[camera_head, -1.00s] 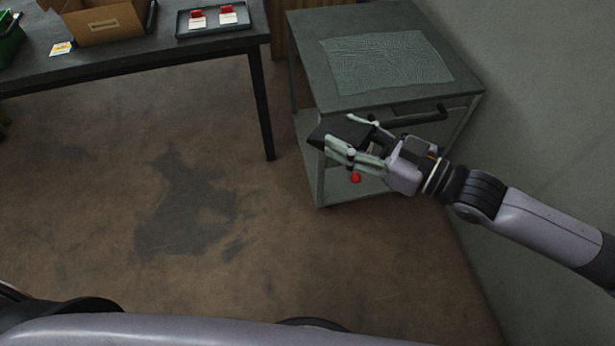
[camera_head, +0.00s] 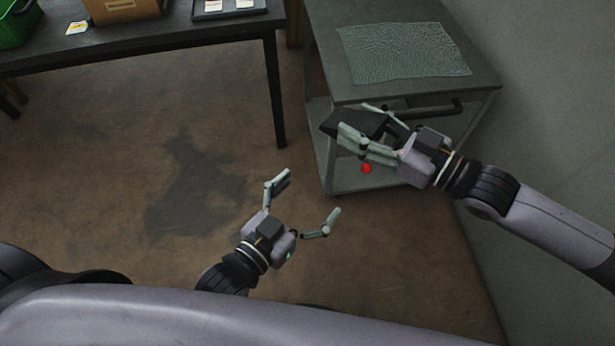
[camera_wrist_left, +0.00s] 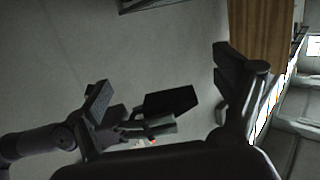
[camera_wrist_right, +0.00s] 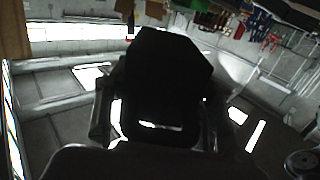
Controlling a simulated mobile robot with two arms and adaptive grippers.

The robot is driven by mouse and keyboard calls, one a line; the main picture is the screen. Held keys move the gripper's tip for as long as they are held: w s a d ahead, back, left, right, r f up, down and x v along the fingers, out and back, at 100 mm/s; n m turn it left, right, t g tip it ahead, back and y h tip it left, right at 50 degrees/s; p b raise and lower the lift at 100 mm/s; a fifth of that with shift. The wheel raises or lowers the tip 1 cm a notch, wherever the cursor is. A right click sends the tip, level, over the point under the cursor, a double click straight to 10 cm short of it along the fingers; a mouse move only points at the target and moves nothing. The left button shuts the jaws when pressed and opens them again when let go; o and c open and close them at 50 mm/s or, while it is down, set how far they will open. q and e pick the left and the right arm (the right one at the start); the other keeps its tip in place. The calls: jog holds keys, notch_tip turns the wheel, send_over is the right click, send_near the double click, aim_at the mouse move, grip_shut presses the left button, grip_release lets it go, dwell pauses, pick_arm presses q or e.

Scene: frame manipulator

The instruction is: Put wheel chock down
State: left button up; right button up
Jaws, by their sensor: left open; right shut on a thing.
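The wheel chock (camera_head: 345,123) is a dark wedge-shaped block. My right gripper (camera_head: 366,131) is shut on it and holds it in front of the cart. In the right wrist view the chock (camera_wrist_right: 165,85) fills the middle, between the fingers. My left gripper (camera_head: 305,205) is open and empty, lower and to the left of the chock in the head view. In the left wrist view the chock (camera_wrist_left: 170,102) shows between the open left fingers, farther off. The fingers do not touch it.
A grey cart (camera_head: 318,30) with a textured mat (camera_head: 405,52) on top and a dark handle stands behind my right gripper. A red ball-like thing (camera_head: 366,169) shows below that gripper. A dark table (camera_head: 160,45) with a box and green bin is at upper left. Open floor lies between.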

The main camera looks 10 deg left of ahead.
pick_arm(q)
jog(key=shift+o, duration=0.8)
notch_tip(320, 180, up, 8)
jog(key=t+h, duration=0.1)
jog(key=shift+s+d, duration=0.15)
jog(key=shift+s, duration=0.3)
jog(key=x, duration=1.2)
jog(key=shift+r, duration=0.2)
jog(key=c, duration=1.2)
jog(key=shift+c, duration=0.7)
pick_arm(e)
jog(key=o, duration=1.5)
